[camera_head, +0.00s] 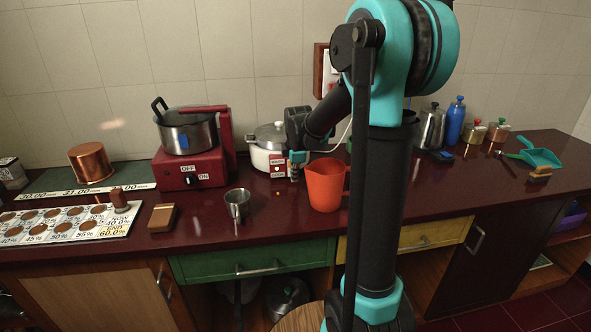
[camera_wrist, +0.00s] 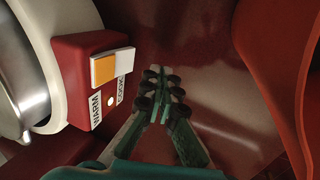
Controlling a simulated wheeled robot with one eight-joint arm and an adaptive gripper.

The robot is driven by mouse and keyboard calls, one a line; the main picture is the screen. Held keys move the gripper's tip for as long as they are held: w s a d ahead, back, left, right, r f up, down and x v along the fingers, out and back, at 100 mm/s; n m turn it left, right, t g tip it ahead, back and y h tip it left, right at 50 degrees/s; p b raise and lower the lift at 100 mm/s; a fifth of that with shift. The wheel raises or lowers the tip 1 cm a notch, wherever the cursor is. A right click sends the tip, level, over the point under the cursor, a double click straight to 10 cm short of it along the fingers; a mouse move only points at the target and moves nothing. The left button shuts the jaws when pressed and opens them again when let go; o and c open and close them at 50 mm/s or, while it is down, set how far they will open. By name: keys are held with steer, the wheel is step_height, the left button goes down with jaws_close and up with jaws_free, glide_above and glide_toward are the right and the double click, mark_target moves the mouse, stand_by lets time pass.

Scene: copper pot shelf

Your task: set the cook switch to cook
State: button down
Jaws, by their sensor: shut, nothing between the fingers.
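The cooker (camera_head: 265,157) is a white pot with a metal lid, standing at the back of the counter. The cook switch (camera_wrist: 112,66) has an orange half on the WARM side and a white half on the COOK side. In the head view my gripper (camera_head: 295,166) is in front of the cooker's right side.
An orange pitcher (camera_head: 325,186) stands close to the right of my gripper. A red stove (camera_head: 190,168) with a pot (camera_head: 188,133) is to the left. The counter front between cup and pitcher is clear.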

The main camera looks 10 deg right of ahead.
steer(key=shift+w+f, duration=0.15)
steer(key=shift+w, duration=0.6)
steer(key=shift+w+f, duration=0.1)
steer(key=shift+w, duration=0.65)
steer(key=shift+w+f+t, duration=0.2)
steer(key=shift+w+t, duration=0.15)
steer(key=shift+t, duration=0.35)
steer(key=shift+r, duration=0.1)
